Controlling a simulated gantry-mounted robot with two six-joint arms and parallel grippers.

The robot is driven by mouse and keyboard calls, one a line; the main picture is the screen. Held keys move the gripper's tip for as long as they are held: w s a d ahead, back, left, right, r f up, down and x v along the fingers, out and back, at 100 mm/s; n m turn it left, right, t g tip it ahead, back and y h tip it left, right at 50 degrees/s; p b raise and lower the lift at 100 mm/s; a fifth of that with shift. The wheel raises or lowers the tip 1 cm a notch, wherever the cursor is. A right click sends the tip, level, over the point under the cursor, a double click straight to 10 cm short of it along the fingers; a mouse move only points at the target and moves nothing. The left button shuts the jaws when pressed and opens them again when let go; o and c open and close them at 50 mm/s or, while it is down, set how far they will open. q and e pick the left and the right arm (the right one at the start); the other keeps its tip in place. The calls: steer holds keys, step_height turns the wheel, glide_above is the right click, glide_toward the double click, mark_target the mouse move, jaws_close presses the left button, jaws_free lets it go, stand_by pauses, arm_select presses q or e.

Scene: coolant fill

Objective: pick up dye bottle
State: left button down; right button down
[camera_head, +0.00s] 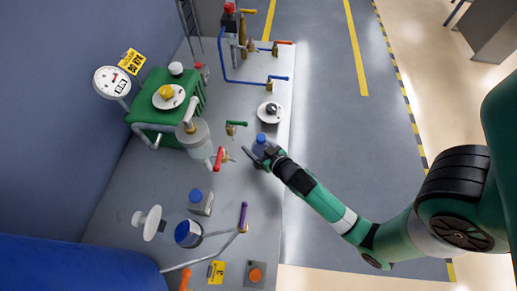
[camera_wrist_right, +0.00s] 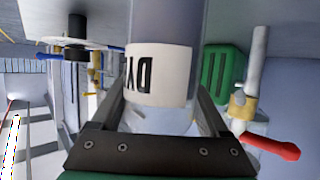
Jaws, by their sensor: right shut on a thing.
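The dye bottle (camera_head: 260,146) has a blue cap and stands near the right edge of the grey bench, in the middle of the head view. In the right wrist view the dye bottle (camera_wrist_right: 160,72) fills the middle, with a white label reading "DY" upside down. My right gripper (camera_head: 265,156) is at the bottle; its two dark fingers (camera_wrist_right: 165,108) lie on both sides of the bottle, shut on it. I cannot tell whether the bottle is lifted off the bench. My left gripper is not in view.
A green tank (camera_head: 155,118) stands further left. A blue-capped container (camera_head: 199,202) stands nearer the front. The floor right of the bench is clear.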

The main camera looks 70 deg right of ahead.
mark_target(264, 140)
steer(key=shift+r+p, duration=0.3)
steer(key=shift+r, duration=0.4)
step_height(264, 140, up, 3)
steer(key=shift+s+f+p, duration=0.1)
steer(key=shift+p, duration=0.65)
steer(key=s+r, duration=0.1)
steer(key=s+a+r+p, duration=0.1)
steer(key=r, duration=0.1)
steer(key=s+a+r+p, duration=0.1)
steer(key=shift+s+r, duration=0.1)
steer(key=shift+r, duration=0.15)
steer(key=p+v, duration=0.1)
steer(key=v, duration=1)
steer(key=shift+s+d, duration=0.15)
steer(key=shift+d, duration=0.15)
steer(key=shift+r, duration=0.1)
